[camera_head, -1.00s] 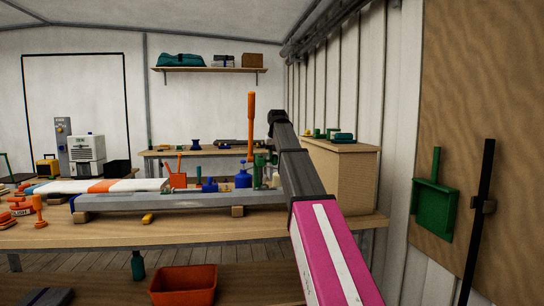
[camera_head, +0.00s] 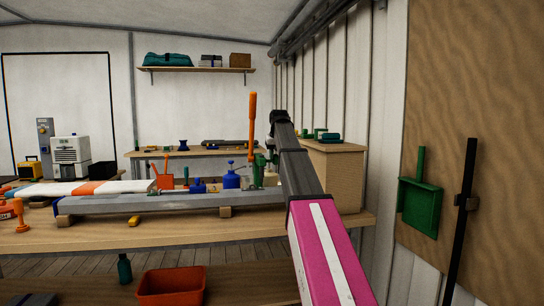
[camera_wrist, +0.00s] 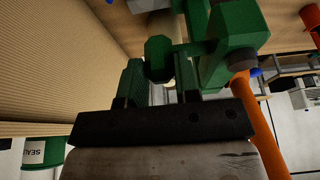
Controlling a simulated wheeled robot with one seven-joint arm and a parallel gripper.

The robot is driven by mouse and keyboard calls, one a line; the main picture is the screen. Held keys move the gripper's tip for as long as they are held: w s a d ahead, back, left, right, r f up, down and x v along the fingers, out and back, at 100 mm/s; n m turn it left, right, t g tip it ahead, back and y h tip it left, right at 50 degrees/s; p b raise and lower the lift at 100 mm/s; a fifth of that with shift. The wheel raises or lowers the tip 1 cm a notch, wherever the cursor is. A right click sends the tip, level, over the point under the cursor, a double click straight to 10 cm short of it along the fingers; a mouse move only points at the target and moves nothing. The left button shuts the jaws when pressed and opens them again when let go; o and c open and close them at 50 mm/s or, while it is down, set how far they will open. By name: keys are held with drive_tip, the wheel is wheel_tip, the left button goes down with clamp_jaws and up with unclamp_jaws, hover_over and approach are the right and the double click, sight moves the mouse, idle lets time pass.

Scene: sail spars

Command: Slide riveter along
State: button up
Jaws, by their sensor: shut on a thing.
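The riveter is a green tool (camera_head: 258,166) with a tall upright orange lever (camera_head: 252,120). It stands at the right part of a long grey spar (camera_head: 150,202) lying along the bench. My gripper (camera_wrist: 160,92) is shut on the riveter. In the wrist view the riveter's green body (camera_wrist: 236,28) fills the top middle, and its orange lever (camera_wrist: 262,125) runs down the right side. In the head view my arm partly hides the gripper and the spar's right end.
A wooden block (camera_head: 225,211) supports the spar on the bench (camera_head: 180,235). A large tan box (camera_head: 338,175) stands to the right, behind my arm. An orange bin (camera_head: 172,287) is below in front.

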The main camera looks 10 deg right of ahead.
drive_tip(key=d, duration=0.8)
drive_tip(key=shift+s+f, duration=0.15)
drive_tip(key=shift+f, duration=0.1)
idle(0.4)
drive_tip(key=o, duration=1)
drive_tip(key=shift+c, duration=0.2)
